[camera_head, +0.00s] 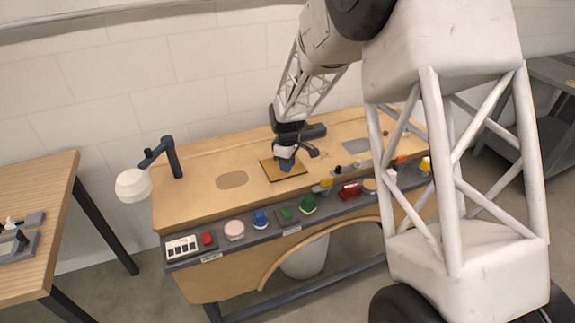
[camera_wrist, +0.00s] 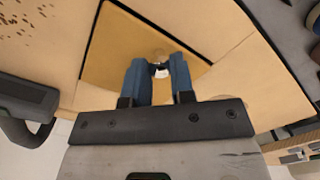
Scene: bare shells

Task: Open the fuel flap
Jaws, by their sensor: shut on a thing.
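The fuel flap (camera_head: 273,170) is a square, yellow-tan panel with dark edges in the top of the wooden bench, left of its middle. It also shows in the wrist view (camera_wrist: 112,45), with a dark line along its left edge. My gripper (camera_head: 286,165) is over the flap, pointing down. In the wrist view the blue fingers of my gripper (camera_wrist: 160,68) are shut on a small pale knob (camera_wrist: 160,54) on the flap. The fingers partly hide the knob and the flap's near part. I cannot tell whether the flap is raised.
The bench front (camera_head: 220,248) carries a row of coloured buttons and switches. A dark-armed lamp (camera_head: 133,184) stands at the bench's left. A dark handle (camera_wrist: 25,110) lies left of my gripper in the wrist view. Another wooden table (camera_head: 40,200) is at the far left.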

